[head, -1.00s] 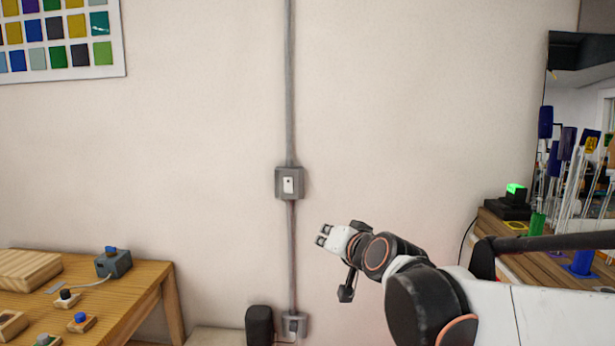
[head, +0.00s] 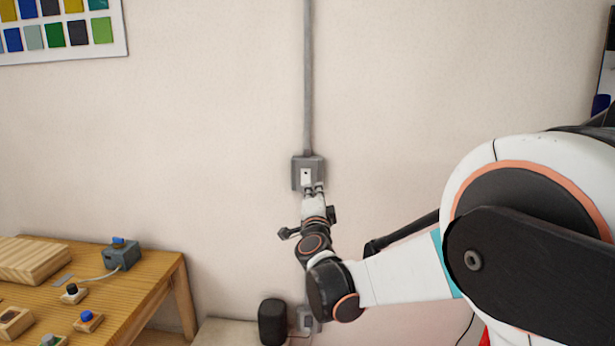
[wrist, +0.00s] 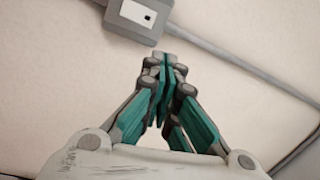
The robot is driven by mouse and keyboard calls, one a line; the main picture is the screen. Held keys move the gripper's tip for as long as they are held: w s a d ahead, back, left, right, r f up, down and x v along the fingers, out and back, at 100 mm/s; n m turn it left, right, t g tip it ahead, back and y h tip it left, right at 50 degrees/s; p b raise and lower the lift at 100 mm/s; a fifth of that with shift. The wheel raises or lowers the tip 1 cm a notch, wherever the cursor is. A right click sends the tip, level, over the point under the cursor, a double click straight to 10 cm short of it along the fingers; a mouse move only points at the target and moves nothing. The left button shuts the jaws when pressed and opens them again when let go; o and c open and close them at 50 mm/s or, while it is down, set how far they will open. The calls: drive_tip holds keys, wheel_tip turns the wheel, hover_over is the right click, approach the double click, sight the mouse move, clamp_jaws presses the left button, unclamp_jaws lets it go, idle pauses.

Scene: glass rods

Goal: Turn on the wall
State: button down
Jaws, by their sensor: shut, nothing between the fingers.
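A grey wall switch box (head: 297,172) with a white switch plate (head: 306,177) is fixed on the wall at the end of a vertical grey conduit. In the wrist view the switch box (wrist: 122,24) shows at the top, with its white plate (wrist: 138,13) and a small dark mark on it. My gripper (head: 314,190) is at the lower edge of the box in the head view. In the wrist view my gripper (wrist: 168,62) is shut and empty, its fingertips just below the box. I cannot tell whether the fingertips touch it.
A wooden table (head: 150,290) with wooden blocks and a small grey device (head: 123,254) stands at the lower left. A dark cylinder (head: 272,321) and a lower wall box (head: 306,319) are below the switch. The wall around the switch is bare.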

drive_tip(key=a+f+m+h, duration=0.1)
drive_tip(key=w+a+f+m+h, duration=0.1)
drive_tip(key=f+m, duration=0.1)
drive_tip(key=shift+a+f+m, duration=0.25)
drive_tip(key=shift+a+m, duration=0.05)
drive_tip(key=shift+a, duration=0.1)
drive_tip(key=b, duration=0.3)
approach(311, 172)
drive_tip(key=w, duration=0.4)
drive_tip(key=shift+w+r, duration=0.3)
drive_tip(key=shift+w, duration=0.05)
drive_tip(key=shift+w+r, duration=0.25)
drive_tip(key=shift+w, duration=0.5)
drive_tip(key=shift+w+r, duration=0.1)
